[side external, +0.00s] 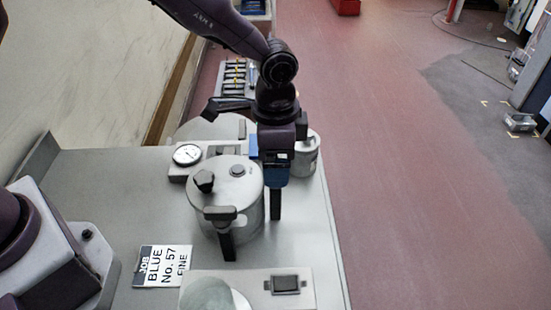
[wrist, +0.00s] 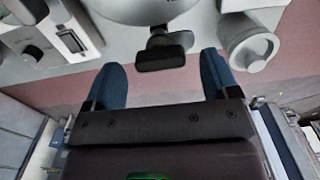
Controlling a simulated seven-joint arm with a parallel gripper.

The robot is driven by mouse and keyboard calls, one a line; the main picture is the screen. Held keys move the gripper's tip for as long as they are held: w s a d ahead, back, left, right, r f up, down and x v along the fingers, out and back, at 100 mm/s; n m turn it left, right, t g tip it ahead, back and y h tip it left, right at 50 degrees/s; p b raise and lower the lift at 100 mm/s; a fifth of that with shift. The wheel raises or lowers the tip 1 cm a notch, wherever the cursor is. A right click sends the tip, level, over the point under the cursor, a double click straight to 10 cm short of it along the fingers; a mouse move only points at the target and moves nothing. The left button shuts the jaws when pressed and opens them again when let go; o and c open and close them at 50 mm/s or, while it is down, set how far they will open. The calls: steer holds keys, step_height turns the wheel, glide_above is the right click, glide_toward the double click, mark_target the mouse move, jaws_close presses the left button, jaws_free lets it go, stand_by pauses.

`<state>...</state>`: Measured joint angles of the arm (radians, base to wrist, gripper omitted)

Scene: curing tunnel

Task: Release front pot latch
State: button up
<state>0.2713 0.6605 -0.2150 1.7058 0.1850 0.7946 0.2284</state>
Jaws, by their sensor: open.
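The front pot (side external: 226,182) is a pale round vessel with a flat lid and a dark knob, standing on the grey bench. A black latch (side external: 220,214) with a hanging lever sits on its near side. My gripper (side external: 275,178) is at the pot's right side, pointing down, its blue fingers overlapping in this view. A dark upright bar shows just below them; I cannot tell what it belongs to. In the wrist view my gripper (wrist: 162,78) is open and empty. A black T-shaped latch (wrist: 165,50) lies ahead, between the finger lines, apart from both fingers.
A lidded canister (side external: 305,155) stands close behind my gripper. A dial gauge (side external: 187,154) sits behind the pot at left. A pale panel with a dark window (side external: 285,284) and a job card (side external: 162,266) are in front. Bench beside the card is clear.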

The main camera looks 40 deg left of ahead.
mark_target(259, 182)
step_height(259, 182, up, 12)
stand_by(0.3)
steer(key=shift+f, duration=0.15)
steer(key=s+a+r+n+t, duration=0.2)
steer(key=s+a+r+n, duration=0.2)
steer(key=s+a, duration=0.5)
steer(key=s+a+r+n+t, duration=0.3)
steer(key=s+a+r+n, duration=0.1)
steer(key=s+a, duration=0.5)
steer(key=shift+s+r+n+t, duration=0.3)
steer(key=shift+s+n, duration=0.3)
steer(key=shift+s, duration=0.35)
steer(key=shift+a, duration=0.1)
